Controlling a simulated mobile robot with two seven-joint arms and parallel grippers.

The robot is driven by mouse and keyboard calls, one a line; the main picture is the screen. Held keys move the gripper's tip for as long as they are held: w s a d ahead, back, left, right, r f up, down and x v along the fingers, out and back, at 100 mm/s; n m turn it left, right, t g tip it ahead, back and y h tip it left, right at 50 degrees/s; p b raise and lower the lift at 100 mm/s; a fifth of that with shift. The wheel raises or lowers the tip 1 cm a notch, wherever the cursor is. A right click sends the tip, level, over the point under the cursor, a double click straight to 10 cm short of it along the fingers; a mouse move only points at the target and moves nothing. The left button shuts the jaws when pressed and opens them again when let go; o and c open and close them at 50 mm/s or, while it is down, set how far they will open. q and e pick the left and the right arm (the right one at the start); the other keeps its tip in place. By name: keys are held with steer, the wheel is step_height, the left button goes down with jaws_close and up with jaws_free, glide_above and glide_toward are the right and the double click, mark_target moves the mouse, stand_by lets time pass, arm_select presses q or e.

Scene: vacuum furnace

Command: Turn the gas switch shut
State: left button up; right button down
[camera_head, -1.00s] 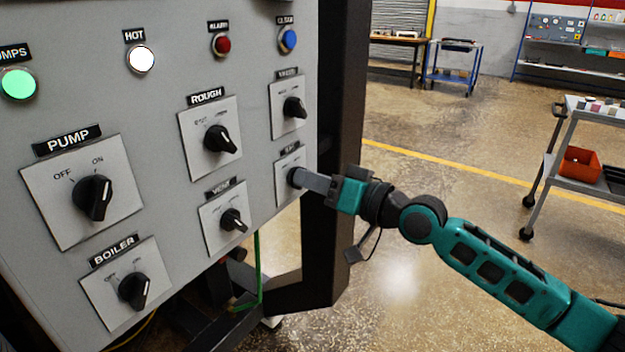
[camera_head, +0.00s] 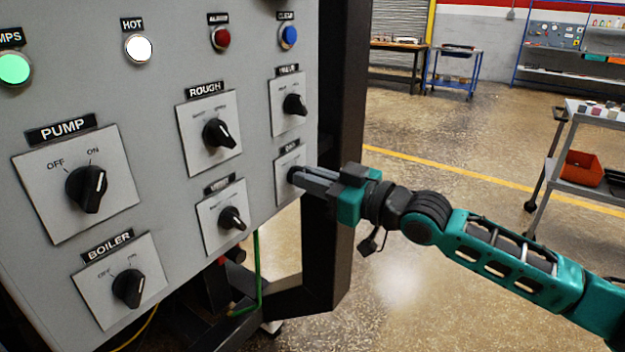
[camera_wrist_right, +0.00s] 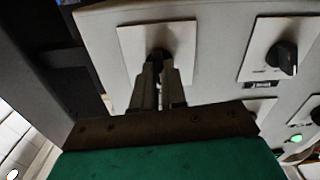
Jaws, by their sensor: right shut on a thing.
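The gas switch (camera_head: 293,175) is a black knob on a light square plate at the lower right of the grey panel, under a small label that is hard to read. My right gripper (camera_head: 303,177) reaches it from the right and is shut on the knob, which its fingers largely hide. In the right wrist view the fingers (camera_wrist_right: 159,75) close around the dark knob (camera_wrist_right: 158,56) in front of its pale plate (camera_wrist_right: 128,45). My left gripper is not in view.
The vent knob (camera_head: 232,218) is to the left, and another knob (camera_head: 294,104) is just above. A dark frame post (camera_head: 342,110) stands right of the panel. A cart with an orange bin (camera_head: 581,168) stands at the far right. The floor between is clear.

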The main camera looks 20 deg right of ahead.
arm_select(q)
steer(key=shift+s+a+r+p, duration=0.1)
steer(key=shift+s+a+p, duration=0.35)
steer(key=shift+p, duration=0.5)
arm_select(e)
steer(key=shift+n, duration=2.5)
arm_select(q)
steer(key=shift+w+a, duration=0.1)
arm_select(e)
steer(key=c, duration=1.2)
jaws_free()
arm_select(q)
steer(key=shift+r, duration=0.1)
arm_select(e)
steer(key=shift+s, duration=0.1)
